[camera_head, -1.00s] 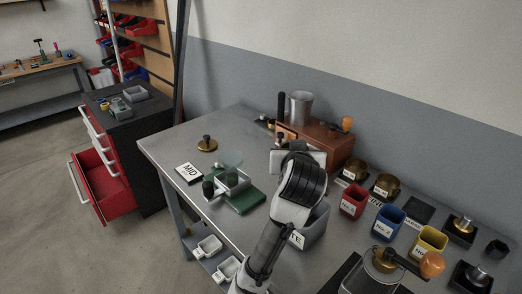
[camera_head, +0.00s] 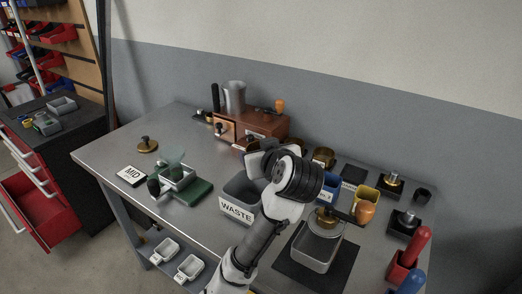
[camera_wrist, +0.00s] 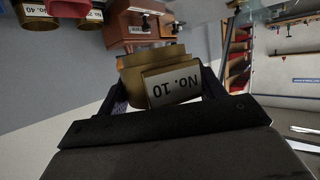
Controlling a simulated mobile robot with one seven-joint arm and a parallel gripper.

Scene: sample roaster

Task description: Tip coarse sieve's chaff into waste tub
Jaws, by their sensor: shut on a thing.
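A brass sieve (camera_wrist: 150,62) labelled "No. 10" sits between the two dark fingers of my gripper (camera_wrist: 163,88) in the wrist view, its label upside down. The gripper is shut on it. Whatever is inside the sieve cannot be seen. In the head view, my gripper (camera_head: 258,160) is mostly hidden behind my wrist, at the back right of the waste tub. The grey waste tub (camera_head: 237,209), labelled "WASTE", stands on the bench, its right side partly covered by my arm.
Behind is a brown wooden box (camera_head: 268,124) with a metal cup. A green-based scale (camera_head: 196,192) and "MID" card (camera_head: 131,176) lie left. Right are coloured cups, a brass sieve (camera_head: 324,157) and a grey container (camera_head: 315,250) with an orange-handled device.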

